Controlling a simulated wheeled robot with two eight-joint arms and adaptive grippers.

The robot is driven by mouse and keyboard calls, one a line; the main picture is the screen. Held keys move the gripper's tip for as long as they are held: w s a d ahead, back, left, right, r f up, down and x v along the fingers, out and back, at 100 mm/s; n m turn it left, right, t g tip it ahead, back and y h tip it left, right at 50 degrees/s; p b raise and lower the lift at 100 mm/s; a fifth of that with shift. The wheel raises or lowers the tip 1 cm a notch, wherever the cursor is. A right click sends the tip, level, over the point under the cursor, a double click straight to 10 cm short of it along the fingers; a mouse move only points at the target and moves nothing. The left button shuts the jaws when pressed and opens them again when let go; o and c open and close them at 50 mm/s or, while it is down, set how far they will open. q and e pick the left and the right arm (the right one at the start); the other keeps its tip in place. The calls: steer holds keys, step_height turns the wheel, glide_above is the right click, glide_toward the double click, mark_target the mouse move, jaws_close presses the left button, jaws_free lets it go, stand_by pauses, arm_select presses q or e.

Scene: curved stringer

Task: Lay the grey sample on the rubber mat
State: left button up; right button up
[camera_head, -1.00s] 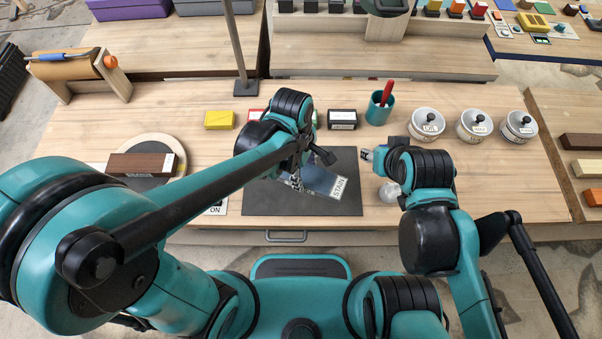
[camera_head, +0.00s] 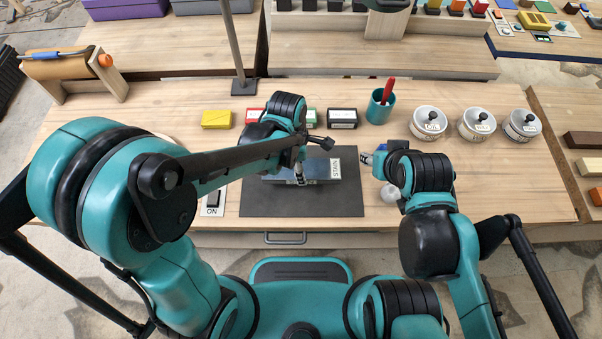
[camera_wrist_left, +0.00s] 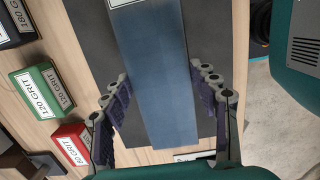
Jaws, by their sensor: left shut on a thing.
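The grey sample (camera_head: 319,172), a flat blue-grey bar with a white STAIN label at its right end, is over the dark rubber mat (camera_head: 262,205). Its long side runs about level with the mat's far edge. My left gripper (camera_head: 300,178) is shut on it; in the left wrist view the two fingers (camera_wrist_left: 158,75) flank the sample (camera_wrist_left: 155,45), with the mat (camera_wrist_left: 95,45) below. I cannot tell whether the sample touches the mat. My right gripper (camera_head: 368,157) hangs just right of the mat, its fingers too small to read.
Grit boxes, including a yellow box (camera_head: 216,119) and a black box (camera_head: 342,118), line the area behind the mat. A teal cup (camera_head: 380,106) and lidded pots (camera_head: 428,122) stand right of them. A lamp post base (camera_head: 245,87) is behind. An ON switch (camera_head: 213,199) sits left of the mat.

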arm_select(q)
steer(key=shift+w+a+f, duration=0.1)
steer(key=shift+w+f, duration=0.1)
step_height(320, 180, down, 4)
steer(key=shift+b, duration=1.05)
steer(key=shift+r, duration=0.1)
steer(key=o, duration=1.3)
steer(key=shift+o, duration=0.2)
